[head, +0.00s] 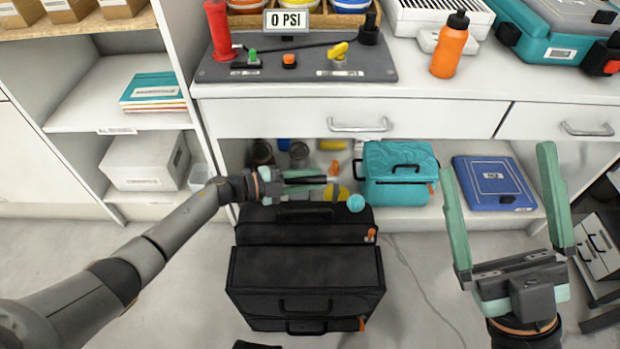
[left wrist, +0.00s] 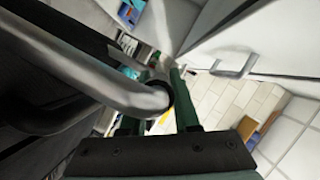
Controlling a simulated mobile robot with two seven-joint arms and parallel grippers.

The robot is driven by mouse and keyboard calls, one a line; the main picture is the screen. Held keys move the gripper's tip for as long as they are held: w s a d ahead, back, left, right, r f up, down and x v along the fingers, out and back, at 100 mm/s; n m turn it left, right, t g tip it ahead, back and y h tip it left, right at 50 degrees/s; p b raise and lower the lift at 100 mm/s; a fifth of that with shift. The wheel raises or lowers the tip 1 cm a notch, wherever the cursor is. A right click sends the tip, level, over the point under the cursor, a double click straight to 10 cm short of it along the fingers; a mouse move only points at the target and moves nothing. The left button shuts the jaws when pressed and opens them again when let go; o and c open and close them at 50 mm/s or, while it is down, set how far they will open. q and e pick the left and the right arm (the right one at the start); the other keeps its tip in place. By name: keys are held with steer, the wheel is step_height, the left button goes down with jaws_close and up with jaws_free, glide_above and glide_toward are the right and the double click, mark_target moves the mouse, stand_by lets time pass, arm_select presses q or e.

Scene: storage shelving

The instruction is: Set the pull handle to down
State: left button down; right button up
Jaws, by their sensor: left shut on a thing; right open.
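A black case (head: 305,268) stands on the floor below the counter, with dark carry handles and small orange tabs. My left gripper (head: 322,185) is above the back of this case, in front of the lower shelf. In the left wrist view a dark, bent metal tube, the pull handle (left wrist: 105,82), crosses close to the camera and reaches the green fingers of the left gripper (left wrist: 165,85). The gripper is shut on it; the exact contact is partly hidden. My right gripper (head: 497,160) is open and empty at the right, its fingers spread wide.
The counter drawer (head: 285,118) overhangs the lower shelf. A teal bag (head: 382,185), a blue case (head: 495,185) and a teal ball (head: 356,203) are behind the black case. An orange bottle (head: 450,45) stands on the counter. Floor right of the case is mostly clear.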

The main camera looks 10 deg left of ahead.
arm_select(q)
steer(key=c, duration=0.6)
jaws_free()
steer(key=shift+c, duration=0.2)
steer(key=p+v, duration=0.3)
steer(key=v, duration=0.9)
steer(key=shift+a, duration=0.25)
arm_select(e)
steer(key=shift+s+d+r+n, duration=0.1)
steer(key=shift+r+n, duration=0.3)
steer(key=shift+r, duration=1.3)
arm_select(q)
steer(key=shift+s+r, duration=0.1)
